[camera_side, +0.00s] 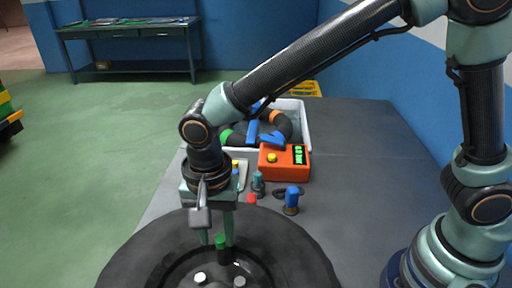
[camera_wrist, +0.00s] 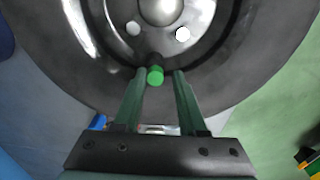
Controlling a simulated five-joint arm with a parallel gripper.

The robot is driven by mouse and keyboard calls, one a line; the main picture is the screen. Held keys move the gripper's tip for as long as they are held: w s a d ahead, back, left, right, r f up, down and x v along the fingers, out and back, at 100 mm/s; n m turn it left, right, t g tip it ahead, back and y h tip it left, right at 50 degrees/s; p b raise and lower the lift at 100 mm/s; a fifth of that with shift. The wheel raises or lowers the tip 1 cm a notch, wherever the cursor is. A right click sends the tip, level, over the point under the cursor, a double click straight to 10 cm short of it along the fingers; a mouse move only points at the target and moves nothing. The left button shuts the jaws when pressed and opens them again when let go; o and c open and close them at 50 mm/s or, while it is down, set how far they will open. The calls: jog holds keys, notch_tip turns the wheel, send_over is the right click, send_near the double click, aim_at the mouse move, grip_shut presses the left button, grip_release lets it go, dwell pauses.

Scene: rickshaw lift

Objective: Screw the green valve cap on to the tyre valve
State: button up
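The green valve cap (camera_wrist: 155,76) sits at the end of the black tyre valve (camera_wrist: 154,59), at the inner edge of the tyre (camera_wrist: 250,50). In the side view the cap (camera_side: 221,242) is on top of the dark valve stem (camera_side: 222,256). I cannot tell how far it is threaded on. My gripper (camera_wrist: 159,73) is open, with one fingertip on each side of the cap and a gap visible on both sides in the wrist view. In the side view my gripper (camera_side: 217,240) points down over the valve, and the fingers partly overlap the cap.
The wheel hub (camera_wrist: 162,8) and pale wheel nuts (camera_side: 200,278) are close to the valve. On the dark bench behind the tyre stand an orange gauge box (camera_side: 284,164), a blue-topped part (camera_side: 291,200), a teal-topped part (camera_side: 258,182) and a white bin (camera_side: 303,118).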

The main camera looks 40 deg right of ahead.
dwell(0.3)
jog(key=n, duration=0.3)
jog(key=shift+n, duration=0.4)
jog(key=n, duration=0.5)
jog(key=shift+d, duration=0.1)
jog(key=n, duration=0.9)
grip_shut()
